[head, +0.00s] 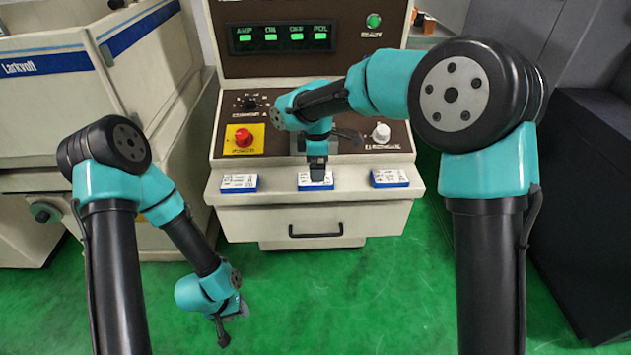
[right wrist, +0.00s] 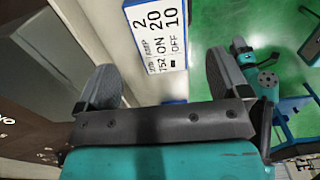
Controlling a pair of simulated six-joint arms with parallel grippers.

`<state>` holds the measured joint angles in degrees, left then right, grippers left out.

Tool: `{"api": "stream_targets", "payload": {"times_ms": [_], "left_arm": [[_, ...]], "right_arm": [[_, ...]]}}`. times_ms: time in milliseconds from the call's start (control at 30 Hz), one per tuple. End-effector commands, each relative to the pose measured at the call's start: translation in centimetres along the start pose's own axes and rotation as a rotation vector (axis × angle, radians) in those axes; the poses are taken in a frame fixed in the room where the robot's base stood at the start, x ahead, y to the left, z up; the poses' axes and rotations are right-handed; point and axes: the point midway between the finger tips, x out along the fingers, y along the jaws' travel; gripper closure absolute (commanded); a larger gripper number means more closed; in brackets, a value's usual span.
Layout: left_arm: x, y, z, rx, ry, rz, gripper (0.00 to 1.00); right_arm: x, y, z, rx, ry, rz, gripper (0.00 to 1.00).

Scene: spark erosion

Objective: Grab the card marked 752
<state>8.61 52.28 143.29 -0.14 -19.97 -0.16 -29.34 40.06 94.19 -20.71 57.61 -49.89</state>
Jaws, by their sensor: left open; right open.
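Three white cards on blue blocks lie along the machine's front ledge. The middle card (head: 309,183) is partly hidden by my right gripper (head: 318,174), which hangs over it, pointing down. In the right wrist view, this card (right wrist: 158,38) shows between and ahead of the open fingers of my right gripper (right wrist: 162,72). Its small print appears to read 752, beside 2, 20 and 10. The fingers are apart and hold nothing. The left card (head: 239,183) and right card (head: 389,178) are too small to read. My left gripper (head: 222,328) is open and empty, low over the floor.
Behind the ledge (head: 225,197), the control panel has a red button (head: 243,137) on a yellow plate, a black dial (head: 250,103) and a white knob (head: 381,133). A drawer handle (head: 316,230) is below. The green floor (head: 340,300) in front is clear.

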Motion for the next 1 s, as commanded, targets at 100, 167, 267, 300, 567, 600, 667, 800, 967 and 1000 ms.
{"api": "stream_targets", "payload": {"times_ms": [100, 167, 267, 300, 567, 600, 667, 800, 967, 1000], "left_arm": [[0.0, 0.0, 0.0, 0.0, 0.0, 0.0, 0.57], [0.0, 0.0, 0.0, 0.0, 0.0, 0.0, 0.57], [0.0, 0.0, 0.0, 0.0, 0.0, 0.0, 0.57], [0.0, 0.0, 0.0, 0.0, 0.0, 0.0, 0.57], [0.0, 0.0, 0.0, 0.0, 0.0, 0.0, 0.57], [0.0, 0.0, 0.0, 0.0, 0.0, 0.0, 0.57], [0.0, 0.0, 0.0, 0.0, 0.0, 0.0, 0.57], [0.0, 0.0, 0.0, 0.0, 0.0, 0.0, 0.57], [0.0, 0.0, 0.0, 0.0, 0.0, 0.0, 0.57], [0.0, 0.0, 0.0, 0.0, 0.0, 0.0, 0.57]], "right_arm": [[0.0, 0.0, 0.0, 0.0, 0.0, 0.0, 0.06], [0.0, 0.0, 0.0, 0.0, 0.0, 0.0, 0.06], [0.2, 0.0, 0.0, 0.0, -0.001, -0.001, 0.06], [0.5, 0.0, 0.0, 0.0, -0.001, -0.001, 0.06], [3.8, -0.1, -0.2, 0.0, -0.002, -0.003, 0.06], [4.3, -0.1, -0.2, 0.0, -0.002, -0.003, 0.06], [4.8, -0.1, -0.2, 0.0, -0.001, -0.002, 0.06], [5.2, -0.1, -0.3, 0.0, -0.001, -0.001, 0.06], [5.2, -0.1, -0.2, 0.0, 0.0, 0.0, 0.06], [5.2, -0.1, -0.2, 0.0, 0.0, 0.0, 0.06]]}}
